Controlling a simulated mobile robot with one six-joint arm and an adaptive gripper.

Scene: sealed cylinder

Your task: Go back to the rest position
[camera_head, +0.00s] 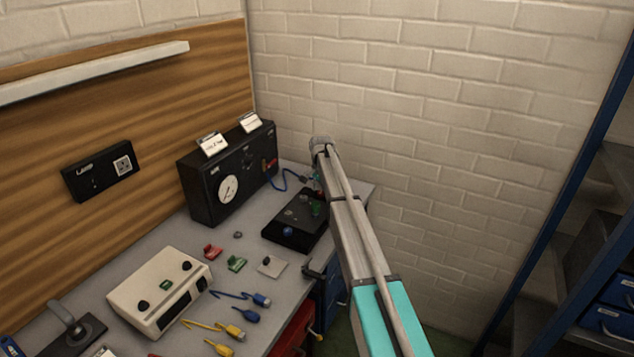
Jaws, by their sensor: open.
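My arm reaches up from the bottom right of the head view, over the right end of the grey workbench (141,246). Its far end is a rounded grey joint in front of the brick wall. I cannot make out my gripper or its fingers; the arm appears to hide whatever lies behind and below it. No object is seen held.
A black gauge box (203,193), a black device (292,237) beside the arm, and a cream control box (160,292) stand on the bench. Small coloured parts and blue and yellow connectors lie in front. A blue shelf rack (566,190) stands right.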

